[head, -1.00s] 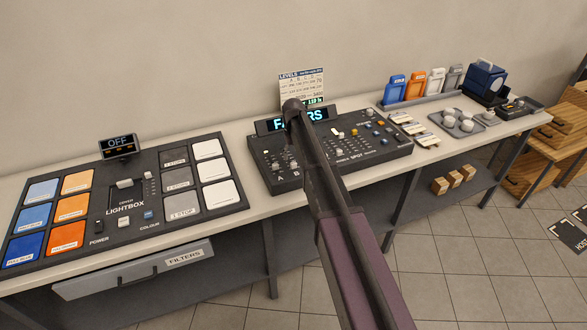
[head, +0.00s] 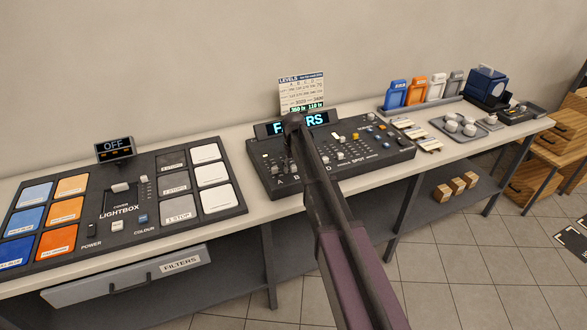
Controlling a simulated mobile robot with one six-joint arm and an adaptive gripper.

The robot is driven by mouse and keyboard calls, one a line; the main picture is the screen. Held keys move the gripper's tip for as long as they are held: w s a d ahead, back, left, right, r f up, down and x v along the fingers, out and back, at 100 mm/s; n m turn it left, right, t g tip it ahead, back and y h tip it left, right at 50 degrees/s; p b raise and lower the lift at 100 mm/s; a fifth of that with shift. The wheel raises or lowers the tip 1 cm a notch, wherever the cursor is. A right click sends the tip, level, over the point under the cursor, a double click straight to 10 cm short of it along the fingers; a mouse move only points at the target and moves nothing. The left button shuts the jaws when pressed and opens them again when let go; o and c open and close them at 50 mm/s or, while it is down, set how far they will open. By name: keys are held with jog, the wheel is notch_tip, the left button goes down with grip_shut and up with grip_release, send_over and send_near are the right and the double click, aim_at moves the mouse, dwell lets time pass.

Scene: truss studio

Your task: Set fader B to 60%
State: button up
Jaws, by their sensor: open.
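The fader console (head: 385,148) is a black desk on the bench, with rows of sliders and a lit screen (head: 318,118) partly covered by my arm. Labels A and B show at its front left, with the B label (head: 296,180) close beside my arm. Fader A's pale knob (head: 273,169) shows left of the arm. Fader B's knob and its setting cannot be made out. My arm reaches up across the console's middle. My gripper is hidden behind the arm, so its place relative to fader B does not show.
A levels card (head: 302,92) stands behind the console. A lightbox panel (head: 130,205) lies left, above a filters drawer (head: 130,282). Colored holders (head: 416,92), a tray of round pieces (head: 443,124) and a dark blue device (head: 487,84) stand right. Wooden blocks (head: 456,187) sit on the lower shelf.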

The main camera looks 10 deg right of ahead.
grip_shut()
jog(key=shift+w+a, duration=0.25)
jog(key=shift+w, duration=0.6)
jog(key=shift+w+a, duration=0.2)
jog(key=shift+w, duration=0.6)
jog(key=shift+w+a, duration=0.25)
jog(key=shift+w, duration=0.6)
grip_release()
jog(key=shift+s, duration=0.1)
